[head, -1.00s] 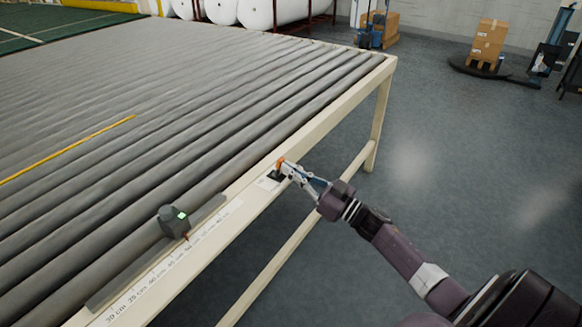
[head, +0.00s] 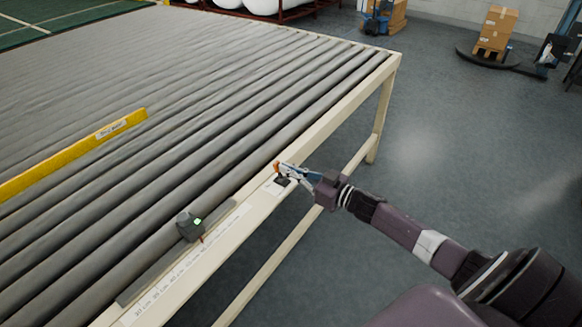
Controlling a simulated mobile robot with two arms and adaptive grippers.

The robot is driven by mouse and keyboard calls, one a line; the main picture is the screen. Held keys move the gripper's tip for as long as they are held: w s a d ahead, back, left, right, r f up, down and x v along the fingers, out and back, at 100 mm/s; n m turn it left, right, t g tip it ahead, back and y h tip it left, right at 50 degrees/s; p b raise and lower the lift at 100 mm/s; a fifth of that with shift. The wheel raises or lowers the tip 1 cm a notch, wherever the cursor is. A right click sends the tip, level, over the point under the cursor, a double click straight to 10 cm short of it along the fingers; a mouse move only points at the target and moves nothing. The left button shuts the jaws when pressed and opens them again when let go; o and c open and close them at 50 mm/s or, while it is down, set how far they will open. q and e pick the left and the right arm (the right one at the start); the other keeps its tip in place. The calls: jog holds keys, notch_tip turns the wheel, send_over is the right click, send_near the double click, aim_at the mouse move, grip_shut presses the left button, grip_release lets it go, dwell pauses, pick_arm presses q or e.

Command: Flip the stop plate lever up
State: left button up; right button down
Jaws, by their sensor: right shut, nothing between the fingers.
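The stop plate lever (head: 278,167) shows as a small orange tip at the cream side rail of the roller table, above a black base (head: 282,181) on a white label. My right gripper (head: 286,170) is shut with nothing between its fingers. Its fingertips are right at the lever and partly hide it; I cannot tell whether they touch. The yellow stop plate (head: 75,151) stands up between the rollers at the left, with a pale label on its face. My left gripper is not in view.
The grey roller table (head: 190,110) fills the left side. Open floor lies to the right. Boxes on a pallet (head: 494,30) stand far back.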

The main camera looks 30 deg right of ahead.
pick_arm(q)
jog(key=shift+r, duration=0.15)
pick_arm(e)
jog(key=shift+w+a+r, duration=0.15)
jog(key=shift+w+r, duration=0.1)
jog(key=shift+w, duration=0.1)
dwell(0.4)
